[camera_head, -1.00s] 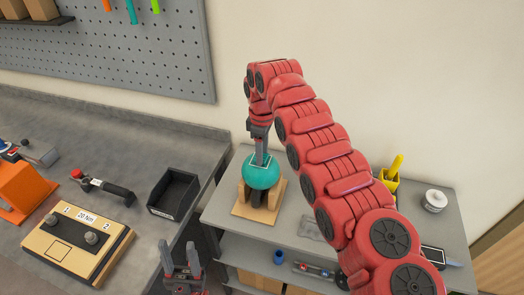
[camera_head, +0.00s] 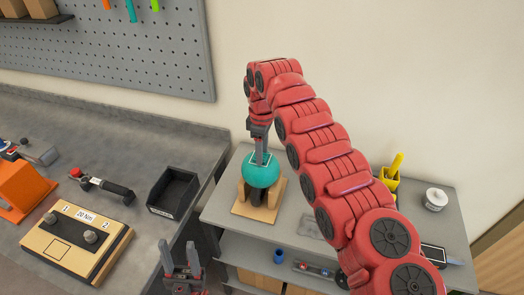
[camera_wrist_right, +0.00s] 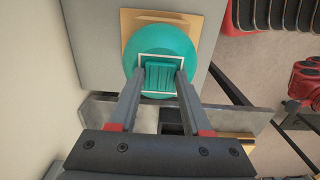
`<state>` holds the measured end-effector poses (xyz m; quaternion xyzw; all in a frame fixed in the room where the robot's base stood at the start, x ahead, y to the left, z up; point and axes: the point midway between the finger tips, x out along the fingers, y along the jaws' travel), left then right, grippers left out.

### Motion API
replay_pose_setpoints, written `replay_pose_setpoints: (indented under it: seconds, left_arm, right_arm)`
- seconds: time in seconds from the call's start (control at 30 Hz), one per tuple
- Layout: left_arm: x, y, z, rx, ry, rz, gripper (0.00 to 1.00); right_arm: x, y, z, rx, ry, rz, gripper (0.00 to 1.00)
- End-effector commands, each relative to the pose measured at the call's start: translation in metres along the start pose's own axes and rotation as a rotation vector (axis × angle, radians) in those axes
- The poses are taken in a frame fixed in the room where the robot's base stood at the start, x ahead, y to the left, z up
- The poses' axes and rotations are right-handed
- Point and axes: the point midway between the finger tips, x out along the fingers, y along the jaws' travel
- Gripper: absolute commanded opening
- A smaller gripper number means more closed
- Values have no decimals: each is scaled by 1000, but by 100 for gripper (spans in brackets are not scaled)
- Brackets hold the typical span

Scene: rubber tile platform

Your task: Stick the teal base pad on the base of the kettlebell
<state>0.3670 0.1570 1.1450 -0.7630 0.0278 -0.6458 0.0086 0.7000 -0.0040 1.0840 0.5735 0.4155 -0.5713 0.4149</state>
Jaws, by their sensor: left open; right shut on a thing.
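The teal kettlebell (camera_head: 261,175) sits base up in a wooden cradle (camera_head: 259,210) on the grey shelf unit's top. In the right wrist view the kettlebell (camera_wrist_right: 136,83) shows a white square outline on its base. My right gripper (camera_head: 262,158) points down at that base. Its fingers are shut on the ribbed teal base pad (camera_wrist_right: 160,79), which appears inside the outline in the wrist view. I cannot tell whether the pad touches the base. My left gripper (camera_head: 181,258) is open and empty, low in the head view by the bench edge.
The grey bench on the left holds a black bin (camera_head: 174,192), a torque tester (camera_head: 76,240), a torque wrench (camera_head: 104,187) and an orange block (camera_head: 22,192). A yellow holder (camera_head: 390,178) and white jar (camera_head: 435,199) stand right of my right arm.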

Motion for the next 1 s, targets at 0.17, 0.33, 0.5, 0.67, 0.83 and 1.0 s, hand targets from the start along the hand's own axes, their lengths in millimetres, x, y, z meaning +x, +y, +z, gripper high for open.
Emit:
replay_pose_setpoints:
  seconds: [0.17, 0.33, 0.5, 0.67, 0.83, 1.0]
  left_arm:
    - [0, 0, 0, 0, 0, 0, 50]
    - [0, 0, 0, 0, 0, 0, 50]
    - [0, 0, 0, 0, 0, 0, 50]
    - [-3, 0, 0, 0, 0, 0, 50]
    - [-1, 0, 0, 0, 0, 0, 50]
    - [26, -1, -4, 0, 0, 0, 50]
  right_arm:
    - [2, -1, 0, -1, -2, -4, 70]
    - [2, -1, 0, 0, -2, -3, 84]
    - [1, -1, 0, 0, -1, -3, 84]
    - [-8, 0, -1, -1, -2, 1, 84]
    - [-39, -2, -2, -3, -1, -3, 84]
    - [-78, -1, 0, 0, 0, -3, 84]
